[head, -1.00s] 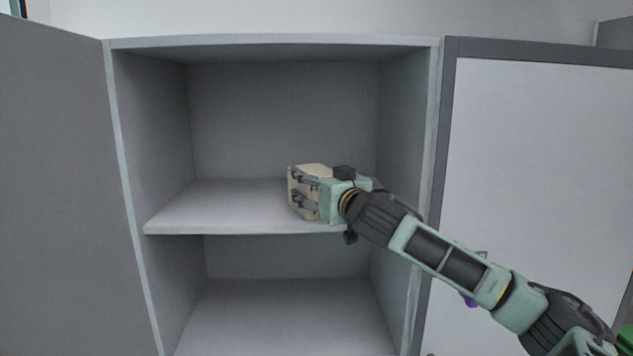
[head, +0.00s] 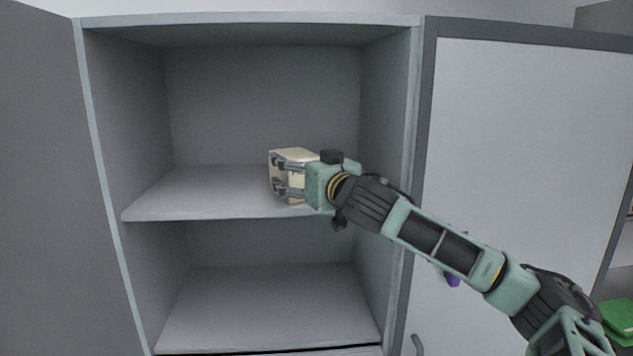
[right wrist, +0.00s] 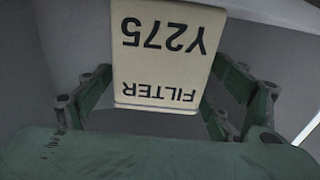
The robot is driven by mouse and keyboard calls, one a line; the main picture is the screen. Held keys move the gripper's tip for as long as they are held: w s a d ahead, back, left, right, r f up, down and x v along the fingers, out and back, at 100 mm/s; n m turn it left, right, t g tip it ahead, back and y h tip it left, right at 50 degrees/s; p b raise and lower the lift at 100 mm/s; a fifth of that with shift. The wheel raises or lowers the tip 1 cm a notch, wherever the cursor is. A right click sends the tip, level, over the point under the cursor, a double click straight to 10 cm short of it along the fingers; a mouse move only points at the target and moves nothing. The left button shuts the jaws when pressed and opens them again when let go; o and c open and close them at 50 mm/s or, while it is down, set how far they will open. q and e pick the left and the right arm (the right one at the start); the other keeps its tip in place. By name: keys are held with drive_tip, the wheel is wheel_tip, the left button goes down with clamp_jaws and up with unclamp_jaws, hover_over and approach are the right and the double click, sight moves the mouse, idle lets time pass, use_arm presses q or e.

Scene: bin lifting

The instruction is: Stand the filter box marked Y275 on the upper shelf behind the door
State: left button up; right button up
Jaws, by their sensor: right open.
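The cream filter box (head: 293,156) is at the front right of the upper shelf (head: 190,195) inside the open grey cabinet. It looks upright and appears to rest on the shelf, though its base is partly hidden by my gripper. In the right wrist view the box (right wrist: 160,55) shows "Y275" and "FILTER", upside down in the picture. My right gripper (head: 285,178) is open around the box, with a finger on each side of it. The grey door (head: 40,180) stands open at the left. My left gripper is not in view.
The upper shelf is bare to the left of and behind the box. The lower compartment (head: 270,300) looks empty. The cabinet's right wall (head: 385,120) is close to my right arm. A white panel with a grey frame (head: 520,150) is at the right, behind my arm.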

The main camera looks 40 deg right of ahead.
drive_tip(key=s+a+b, duration=0.1)
drive_tip(key=s+b, duration=0.3)
drive_tip(key=s, duration=0.5)
drive_tip(key=shift+s+a, duration=0.2)
drive_tip(key=shift+a, duration=0.05)
